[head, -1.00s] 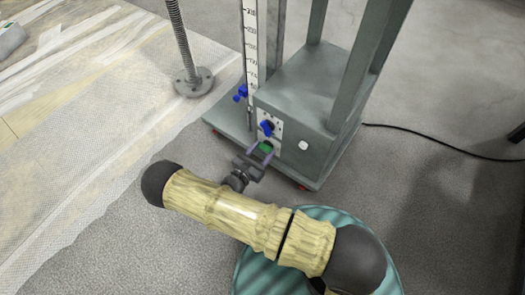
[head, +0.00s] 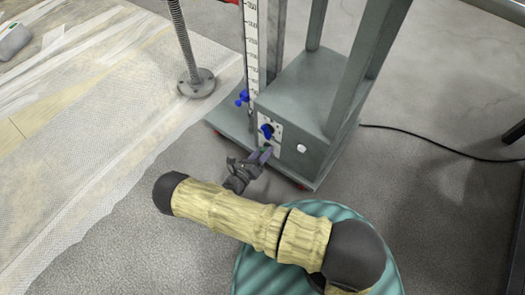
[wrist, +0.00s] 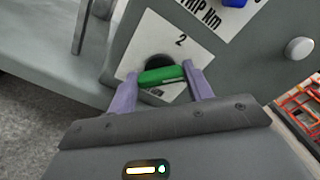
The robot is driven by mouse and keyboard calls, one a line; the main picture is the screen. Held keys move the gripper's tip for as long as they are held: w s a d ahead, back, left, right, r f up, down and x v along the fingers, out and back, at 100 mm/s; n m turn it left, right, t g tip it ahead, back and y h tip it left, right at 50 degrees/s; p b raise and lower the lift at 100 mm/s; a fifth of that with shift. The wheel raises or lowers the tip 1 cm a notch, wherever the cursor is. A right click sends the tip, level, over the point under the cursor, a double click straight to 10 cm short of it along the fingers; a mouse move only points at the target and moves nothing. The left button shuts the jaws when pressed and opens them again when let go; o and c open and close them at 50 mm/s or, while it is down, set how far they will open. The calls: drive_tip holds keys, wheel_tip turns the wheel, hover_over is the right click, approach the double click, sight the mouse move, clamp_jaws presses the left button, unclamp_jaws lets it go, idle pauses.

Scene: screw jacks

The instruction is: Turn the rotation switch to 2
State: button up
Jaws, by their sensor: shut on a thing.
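The rotation switch is a green bar handle (wrist: 161,75) over a dark round base on a white plate (wrist: 190,55) marked "2". In the wrist view the bar lies nearly level, its right end slightly higher, and the "2" is above it. My gripper (wrist: 160,82) has its two purple fingers at the two ends of the bar and is shut on it.
A blue knob (head: 267,131) sits just above the switch, and a white round button (head: 301,149) is to its right. A blue clamp (head: 242,98) is on the ruled scale (head: 251,50). A black cable (head: 430,132) runs right over the floor.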

drive_tip(key=n, duration=0.8)
drive_tip(key=shift+d+f+n+p, duration=0.1)
drive_tip(key=shift+f+n+p, duration=0.05)
drive_tip(key=shift+n+p, duration=0.25)
drive_tip(key=o, duration=1)
drive_tip(key=b+v, duration=0.2)
drive_tip(key=v, duration=1.5)
drive_tip(key=shift+s+a, duration=0.2)
drive_tip(key=shift+a, duration=0.05)
